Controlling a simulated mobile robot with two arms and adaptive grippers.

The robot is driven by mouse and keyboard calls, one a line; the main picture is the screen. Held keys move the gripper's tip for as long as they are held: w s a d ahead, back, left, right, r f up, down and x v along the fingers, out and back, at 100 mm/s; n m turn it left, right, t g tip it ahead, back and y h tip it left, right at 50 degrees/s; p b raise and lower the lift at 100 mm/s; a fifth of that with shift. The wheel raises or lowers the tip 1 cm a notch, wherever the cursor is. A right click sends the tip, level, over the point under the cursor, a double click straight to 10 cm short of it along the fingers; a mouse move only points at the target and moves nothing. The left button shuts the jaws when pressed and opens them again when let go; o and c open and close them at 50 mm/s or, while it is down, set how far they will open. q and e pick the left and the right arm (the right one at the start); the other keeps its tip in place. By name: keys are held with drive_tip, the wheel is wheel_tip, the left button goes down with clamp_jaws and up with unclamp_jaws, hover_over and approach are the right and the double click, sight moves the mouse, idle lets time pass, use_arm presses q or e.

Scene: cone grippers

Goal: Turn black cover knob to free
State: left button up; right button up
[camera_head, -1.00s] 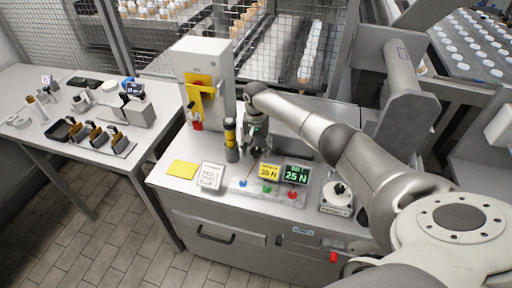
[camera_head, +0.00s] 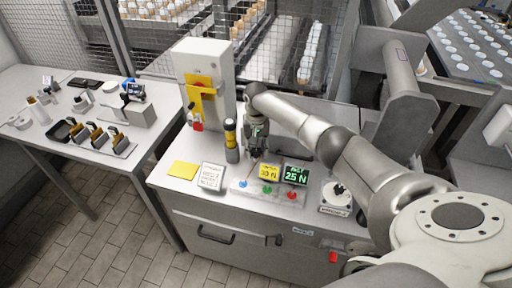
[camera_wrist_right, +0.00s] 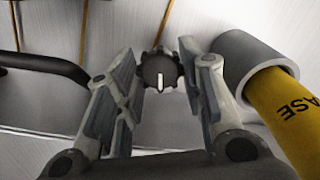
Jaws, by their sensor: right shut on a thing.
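The black cover knob (camera_wrist_right: 160,72) is a round, ridged dial with a white pointer line. In the right wrist view the line points toward the bottom of the picture. My right gripper (camera_wrist_right: 167,75) has its two grey fingers on either side of the knob, shut on it. In the head view the right gripper (camera_head: 256,151) reaches down to the bench panel and largely hides the knob. My left gripper is not in view.
A yellow-and-black cylinder (camera_head: 231,135) stands close to the left of the gripper. Yellow (camera_head: 269,173) and green (camera_head: 297,175) displays and coloured buttons (camera_head: 267,189) lie in front. A white machine (camera_head: 205,65) stands behind left.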

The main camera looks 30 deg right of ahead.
drive_tip(key=n, duration=0.3)
drive_tip(key=shift+n+p, duration=0.3)
drive_tip(key=n, duration=0.3)
drive_tip(key=shift+n, duration=0.3)
drive_tip(key=n, duration=0.4)
drive_tip(key=shift+n, duration=2.2)
drive_tip(key=o, duration=1)
drive_tip(key=shift+o, duration=0.2)
